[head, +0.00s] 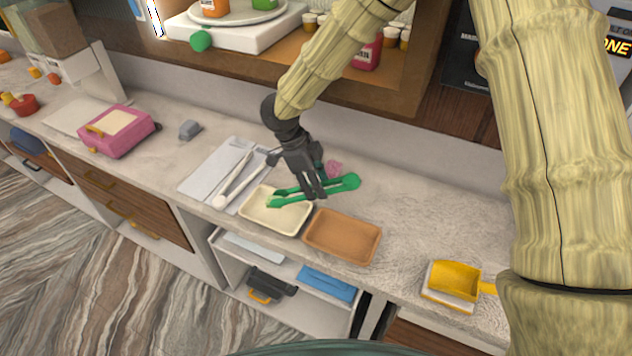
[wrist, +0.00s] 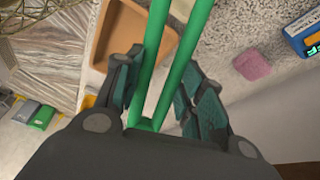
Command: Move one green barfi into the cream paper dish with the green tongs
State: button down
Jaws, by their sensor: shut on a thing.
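My gripper (head: 314,192) is shut on the green tongs (head: 345,183), which lie across between its fingers. In the wrist view, the two green arms of the tongs (wrist: 188,65) run up from between my fingers (wrist: 160,105). The cream paper dish (head: 283,221) is on the counter, just below and left of my gripper in the head view. The left end of the tongs is over this dish. A small pale green piece (head: 271,197), perhaps the green barfi, shows at that end. I cannot tell whether the tongs touch it or it rests in the dish.
An empty brown tray (head: 343,238) sits right of the cream dish; it also shows in the wrist view (wrist: 113,45). A pink piece (head: 334,168) lies behind the tongs. A white tray with pale utensils (head: 222,175) is at left. A yellow scoop (head: 455,278) lies at right.

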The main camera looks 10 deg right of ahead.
jog(key=shift+f+b, duration=0.75)
jog(key=shift+f, duration=0.5)
jog(key=c, duration=1.3)
grip_release()
jog(key=shift+o, duration=0.2)
notch_tip(320, 180, up, 10)
jog(key=p, duration=0.7)
